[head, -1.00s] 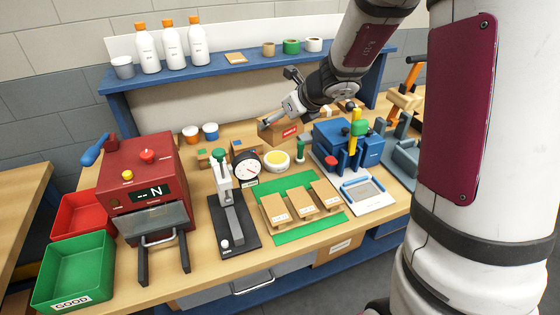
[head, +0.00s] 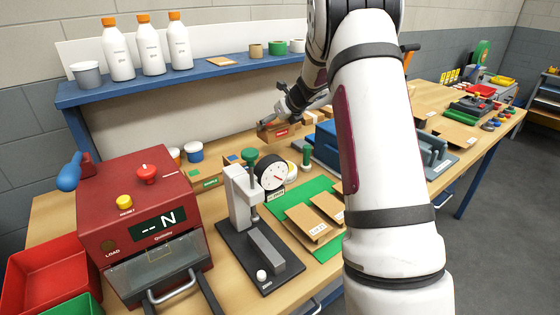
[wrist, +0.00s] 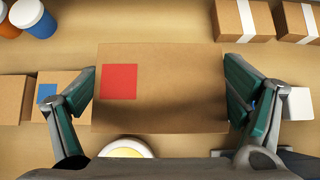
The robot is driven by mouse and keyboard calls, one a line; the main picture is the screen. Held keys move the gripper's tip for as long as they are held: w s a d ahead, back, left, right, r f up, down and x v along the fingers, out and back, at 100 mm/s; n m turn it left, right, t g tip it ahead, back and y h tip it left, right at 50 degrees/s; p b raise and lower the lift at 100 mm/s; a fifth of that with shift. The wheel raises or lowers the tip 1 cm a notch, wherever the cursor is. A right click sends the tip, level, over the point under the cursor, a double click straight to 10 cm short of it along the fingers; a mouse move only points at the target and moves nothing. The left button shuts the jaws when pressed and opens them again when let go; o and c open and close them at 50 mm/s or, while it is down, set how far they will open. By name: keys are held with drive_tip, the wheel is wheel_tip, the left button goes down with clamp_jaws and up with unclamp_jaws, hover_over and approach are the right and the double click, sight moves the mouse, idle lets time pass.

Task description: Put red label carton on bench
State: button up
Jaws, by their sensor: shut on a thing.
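The red label carton (head: 267,136) is a brown box at the back of the bench (head: 210,268), with red marking on its front. In the wrist view the carton (wrist: 175,105) fills the middle, with a red square at the left of its top. My gripper (wrist: 162,78) has one finger at each short side of it and is shut on it. In the head view my gripper (head: 275,121) is small and partly merged with the carton. I cannot tell whether the carton touches the bench or hangs just above it.
A blue-label carton (wrist: 70,82) lies close left in the wrist view; white-taped cartons (wrist: 243,20) lie at upper right. A blue shelf (head: 225,71) with bottles stands behind.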

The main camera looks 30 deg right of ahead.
wheel_tip(320, 180, down, 8)
drive_tip(key=shift+r+b, duration=0.1)
drive_tip(key=shift+b, duration=0.55)
drive_tip(key=shift+f, duration=0.2)
drive_tip(key=o, duration=1)
drive_tip(key=shift+r, duration=0.2)
drive_tip(key=p+v, duration=0.1)
drive_tip(key=v, duration=1.1)
drive_tip(key=shift+a, duration=0.1)
